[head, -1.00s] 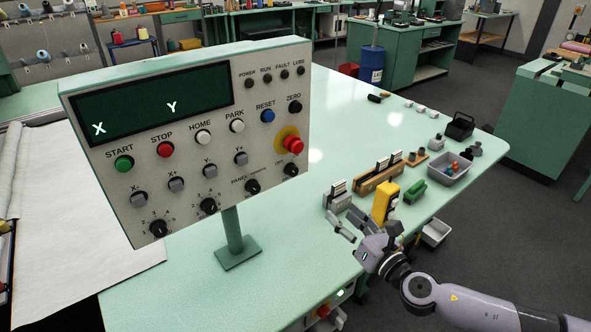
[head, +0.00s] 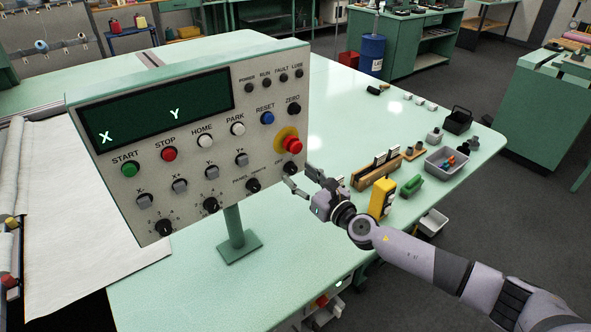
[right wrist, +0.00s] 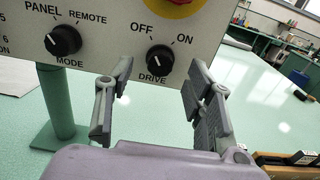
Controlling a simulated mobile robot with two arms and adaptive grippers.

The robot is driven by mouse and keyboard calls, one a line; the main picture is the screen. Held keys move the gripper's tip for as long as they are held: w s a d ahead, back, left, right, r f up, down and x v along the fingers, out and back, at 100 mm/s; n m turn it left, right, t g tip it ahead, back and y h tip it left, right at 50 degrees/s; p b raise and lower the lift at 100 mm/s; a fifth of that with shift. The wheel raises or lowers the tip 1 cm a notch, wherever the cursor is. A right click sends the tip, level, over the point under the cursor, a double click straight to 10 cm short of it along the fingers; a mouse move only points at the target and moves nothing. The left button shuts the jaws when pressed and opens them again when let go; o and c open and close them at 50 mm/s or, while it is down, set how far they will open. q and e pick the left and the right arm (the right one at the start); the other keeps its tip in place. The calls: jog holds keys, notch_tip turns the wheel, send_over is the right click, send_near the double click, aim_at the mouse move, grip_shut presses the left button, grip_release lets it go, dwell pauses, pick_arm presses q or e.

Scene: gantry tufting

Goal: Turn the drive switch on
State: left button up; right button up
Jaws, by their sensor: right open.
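The drive switch (head: 292,168) is a black rotary knob at the lower right corner of the grey control panel (head: 240,160). In the right wrist view the drive switch (right wrist: 160,60) sits between the OFF and ON labels, and its white mark points up-left toward OFF. My right gripper (head: 301,177) is open just in front of that corner. In the right wrist view its fingers (right wrist: 160,84) stand apart on either side below the knob, with nothing between them. They appear clear of the knob. My left gripper is not in view.
The red emergency stop (head: 292,145) on its yellow ring is just above the drive switch. The black mode knob (right wrist: 64,40) is to its left. The panel stands on a green post (head: 235,228). A yellow device (head: 381,197) and a grey bin (head: 447,166) are on the table to the right.

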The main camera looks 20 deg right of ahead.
aim_at(291, 169)
jog(key=shift+x, duration=1.4)
jog(key=shift+c, duration=0.3)
grip_shut()
